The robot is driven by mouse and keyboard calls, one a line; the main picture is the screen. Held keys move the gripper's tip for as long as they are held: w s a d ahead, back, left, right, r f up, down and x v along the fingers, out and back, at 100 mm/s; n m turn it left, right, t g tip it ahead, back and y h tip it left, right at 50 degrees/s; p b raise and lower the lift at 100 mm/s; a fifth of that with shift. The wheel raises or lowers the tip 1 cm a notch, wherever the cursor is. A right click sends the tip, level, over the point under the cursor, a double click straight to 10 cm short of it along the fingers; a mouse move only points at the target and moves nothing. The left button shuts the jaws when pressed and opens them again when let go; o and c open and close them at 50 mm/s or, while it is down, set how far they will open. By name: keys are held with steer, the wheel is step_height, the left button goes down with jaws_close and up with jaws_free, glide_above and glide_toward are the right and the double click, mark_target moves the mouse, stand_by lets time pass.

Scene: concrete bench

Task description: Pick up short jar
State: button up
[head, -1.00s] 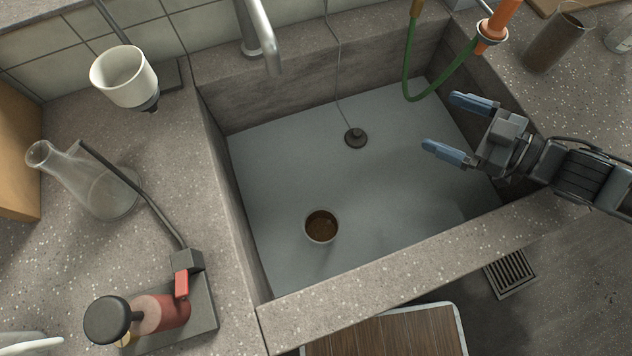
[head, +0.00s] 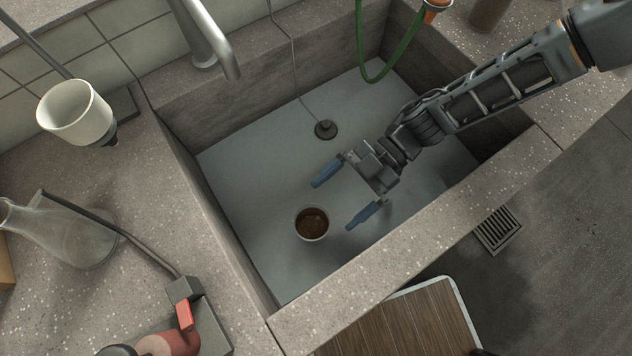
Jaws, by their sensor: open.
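The short jar (head: 312,223) is a small round open vessel with a pale rim and brown contents. It stands upright on the floor of the sink (head: 262,262), towards the near left. My gripper (head: 344,200) is over the sink, just up and right of the jar in the picture. Its two blue fingers are spread apart, with nothing between them, and point towards the jar. The fingers look apart from the jar; their height above the sink floor is hard to tell.
The sink walls and the stone front rim (head: 400,250) surround the jar. A dark drain plug (head: 326,129) on a cord lies behind it. A faucet (head: 207,35) and a green hose (head: 381,65) hang at the back. A glass flask (head: 65,235) stands on the left counter.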

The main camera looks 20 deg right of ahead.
glide_above(312, 230)
step_height(312, 230, down, 3)
steer(key=shift+r+p, duration=0.1)
steer(key=shift+p, duration=0.35)
steer(key=c, duration=1.1)
